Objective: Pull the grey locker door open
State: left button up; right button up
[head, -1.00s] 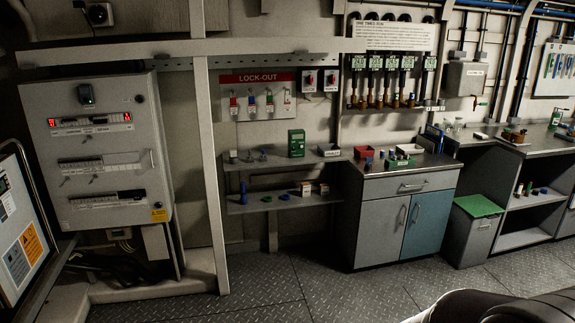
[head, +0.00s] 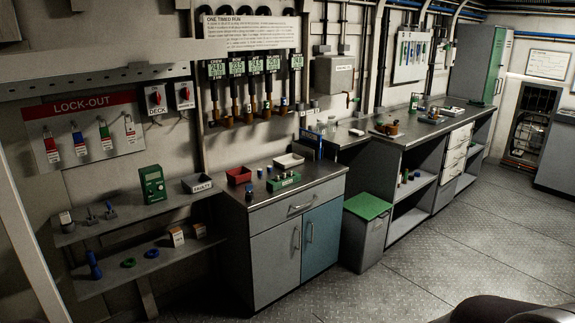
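A tall locker (head: 470,68) stands at the far end of the right-hand bench in the head view. It has a grey face on the left and a green face on the right. It is small in the picture, and I cannot tell which face is a door; no open gap shows. Nearer, a low cabinet has a grey door (head: 276,265) and a blue door (head: 321,240), each with an upright handle, both closed. Neither of my grippers is in view.
A green-lidded bin (head: 367,207) stands beside the low cabinet. The long bench (head: 420,135) with open shelves and drawers runs toward the locker. The metal floor (head: 460,235) right of the bench is clear. A grey unit (head: 555,155) stands at the far right.

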aim_at(275, 253)
jog(key=i+l+z, duration=0.2)
jog(key=i+z, duration=0.25)
jog(key=i+l+z, duration=0.1)
jog(key=i+z, duration=0.15)
jog(key=z, duration=0.25)
jog(key=i+j+z, duration=0.1)
jog(key=i+z, duration=0.35)
jog(key=i+u, duration=0.3)
jog(key=i, duration=0.15)
jog(key=i+l+u, duration=0.25)
jog(key=i, duration=0.2)
jog(key=i+l+u, duration=0.15)
jog(key=i+u, duration=0.15)
jog(key=i+l+u, duration=0.2)
jog(key=i+u, duration=0.2)
jog(key=i+l+u, duration=0.8)
